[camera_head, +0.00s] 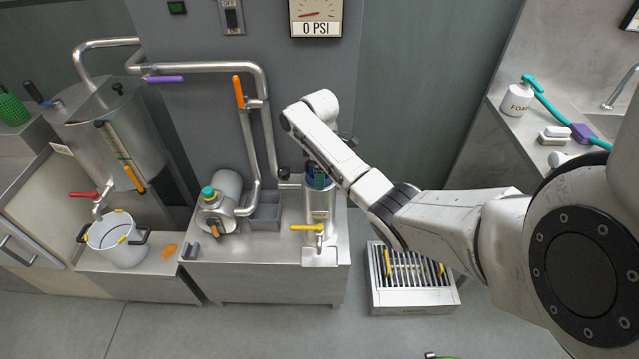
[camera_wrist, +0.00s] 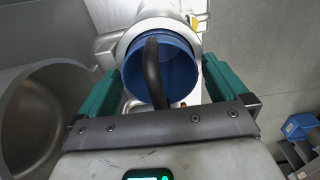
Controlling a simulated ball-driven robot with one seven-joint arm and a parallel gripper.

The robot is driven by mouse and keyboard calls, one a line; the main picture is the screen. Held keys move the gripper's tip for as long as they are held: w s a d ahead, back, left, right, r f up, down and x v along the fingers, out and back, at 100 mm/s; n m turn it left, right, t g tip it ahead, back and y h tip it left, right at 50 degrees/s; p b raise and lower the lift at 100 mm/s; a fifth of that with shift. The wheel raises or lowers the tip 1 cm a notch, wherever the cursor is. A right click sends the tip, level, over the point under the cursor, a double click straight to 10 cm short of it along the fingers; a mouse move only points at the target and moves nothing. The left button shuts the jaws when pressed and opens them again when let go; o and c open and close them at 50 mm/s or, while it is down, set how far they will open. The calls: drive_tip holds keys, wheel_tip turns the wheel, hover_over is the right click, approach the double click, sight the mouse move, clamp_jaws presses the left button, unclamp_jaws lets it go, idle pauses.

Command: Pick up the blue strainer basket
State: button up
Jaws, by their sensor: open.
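The blue strainer basket (camera_wrist: 182,72) sits inside the open top of a metal cylinder housing (camera_head: 318,205). In the wrist view a dark curved handle (camera_wrist: 152,70) rises from the basket toward me. My gripper (camera_wrist: 158,66) is open, with its teal fingers on either side of the basket and the handle between them. The fingers do not appear closed on anything. In the head view my gripper (camera_head: 318,178) points down at the housing's mouth, and my arm and gripper hide most of the basket.
A yellow-handled valve (camera_head: 307,227) is on the housing. A pump with a teal cap (camera_head: 208,193) stands to the left, with steel pipes (camera_head: 262,130) behind. In the wrist view a large round metal vessel (camera_wrist: 15,105) is at left. A slatted floor grate (camera_head: 415,310) lies right of the bench.

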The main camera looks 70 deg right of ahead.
drive_tip(key=shift+f, duration=0.2)
drive_tip(key=c, duration=1.4)
drive_tip(key=shift+r, duration=0.1)
drive_tip(key=shift+c, duration=0.2)
